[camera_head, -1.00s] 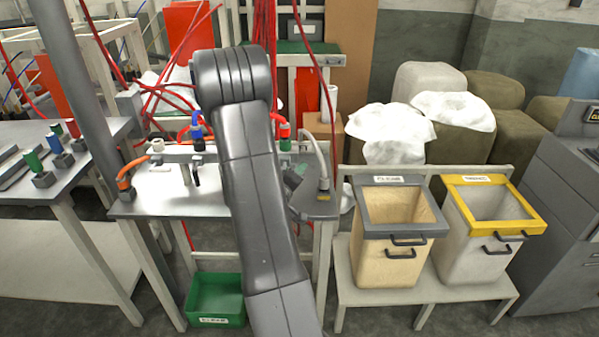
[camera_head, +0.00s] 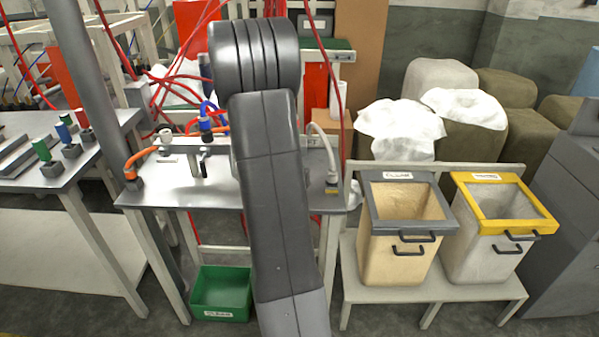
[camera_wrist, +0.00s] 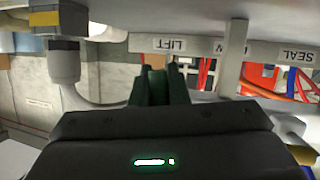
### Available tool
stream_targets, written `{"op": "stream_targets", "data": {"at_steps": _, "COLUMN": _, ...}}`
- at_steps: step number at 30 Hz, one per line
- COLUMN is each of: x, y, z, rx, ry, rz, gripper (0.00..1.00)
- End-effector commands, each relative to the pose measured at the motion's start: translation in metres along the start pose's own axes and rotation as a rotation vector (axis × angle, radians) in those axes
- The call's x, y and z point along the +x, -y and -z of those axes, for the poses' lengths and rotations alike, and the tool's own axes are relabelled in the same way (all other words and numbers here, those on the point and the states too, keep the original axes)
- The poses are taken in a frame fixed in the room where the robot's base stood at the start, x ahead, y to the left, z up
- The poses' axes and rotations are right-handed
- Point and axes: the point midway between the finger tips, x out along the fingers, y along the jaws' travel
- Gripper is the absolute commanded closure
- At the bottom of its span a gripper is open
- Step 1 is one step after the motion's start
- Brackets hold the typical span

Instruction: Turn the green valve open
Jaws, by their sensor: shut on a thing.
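In the wrist view, the two dark fingers of my gripper (camera_wrist: 160,92) are closed around a dark green piece, the green valve (camera_wrist: 157,84). Only a narrow part of the valve shows between them, so its turn angle cannot be told. It is just beside a white bar with a plate marked LIFT (camera_wrist: 172,45). In the head view, my arm hides the gripper and the green valve, above the right part of the metal bench (camera_head: 170,190).
A blue valve (camera_head: 206,124) stands on the bench's back bar. A cable fitting (camera_head: 331,183) is at the bench's right end, another (camera_head: 132,180) at the left. A green bin (camera_head: 221,292) is below. Two bins, grey-rimmed (camera_head: 395,258) and yellow-rimmed (camera_head: 490,257), stand right.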

Motion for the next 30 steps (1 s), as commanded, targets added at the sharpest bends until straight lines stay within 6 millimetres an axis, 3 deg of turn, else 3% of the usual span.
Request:
{"op": "stream_targets", "data": {"at_steps": 10, "x": -0.0008, "y": 0.0059, "z": -0.0003, "rx": 0.127, "ry": 0.025, "rz": 0.053, "gripper": 1.00}}
{"op": "stream_targets", "data": {"at_steps": 26, "x": -0.0012, "y": 0.0072, "z": -0.0001, "rx": 0.149, "ry": 0.031, "rz": 0.063, "gripper": 1.00}}
{"op": "stream_targets", "data": {"at_steps": 27, "x": -0.0012, "y": 0.0072, "z": -0.0001, "rx": 0.149, "ry": 0.031, "rz": 0.062, "gripper": 0.84}}
{"op": "stream_targets", "data": {"at_steps": 30, "x": -0.0012, "y": 0.0072, "z": -0.0002, "rx": 0.149, "ry": 0.031, "rz": 0.062, "gripper": 0.64}}
